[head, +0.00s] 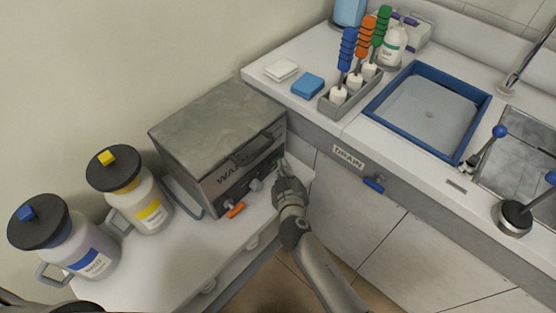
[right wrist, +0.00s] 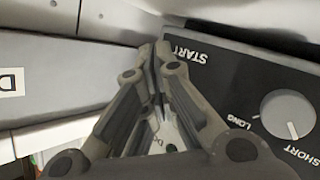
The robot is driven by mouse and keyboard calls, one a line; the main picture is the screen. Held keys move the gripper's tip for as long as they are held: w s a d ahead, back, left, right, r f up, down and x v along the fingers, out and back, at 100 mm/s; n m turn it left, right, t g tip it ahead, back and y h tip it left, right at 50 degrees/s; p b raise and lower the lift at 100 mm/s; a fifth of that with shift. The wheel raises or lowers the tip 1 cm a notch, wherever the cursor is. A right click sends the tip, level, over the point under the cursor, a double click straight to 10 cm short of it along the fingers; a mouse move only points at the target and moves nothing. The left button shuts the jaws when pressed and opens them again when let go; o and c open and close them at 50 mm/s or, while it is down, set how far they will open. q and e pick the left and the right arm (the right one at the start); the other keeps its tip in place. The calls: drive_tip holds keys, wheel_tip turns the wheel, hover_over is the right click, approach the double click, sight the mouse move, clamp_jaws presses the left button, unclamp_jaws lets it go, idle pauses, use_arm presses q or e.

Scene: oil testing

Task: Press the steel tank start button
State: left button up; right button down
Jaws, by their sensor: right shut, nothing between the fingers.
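The steel tank (head: 215,125) is a grey metal box with a lid and "WASH" lettering on its dark front. A small green start button (head: 277,162) shows at the right end of that front. My right gripper (head: 283,164) is shut and empty, its tips right at the button; I cannot tell whether they touch. In the right wrist view the shut fingertips (right wrist: 158,48) are beside the "START" label (right wrist: 188,51) on the black panel (right wrist: 232,75), and the button is hidden there. My left gripper is not in view.
An orange handle (head: 236,209) sticks out low on the tank front. A grey dial (right wrist: 288,113) is on the panel. Jars with yellow (head: 151,211) and blue (head: 90,259) labels stand left. A counter with a "DRAIN" label (head: 348,156) and blue handle (head: 373,185) is right.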

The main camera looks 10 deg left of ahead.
drive_tip(key=shift+w+a, duration=0.15)
drive_tip(key=shift+a, duration=0.05)
drive_tip(key=shift+d, duration=0.1)
idle(0.4)
drive_tip(key=shift+s+d, duration=0.6)
drive_tip(key=s+d, duration=0.1)
drive_tip(key=d, duration=0.1)
drive_tip(key=s+d+p, duration=0.1)
drive_tip(key=s+d, duration=0.1)
idle(0.5)
idle(0.6)
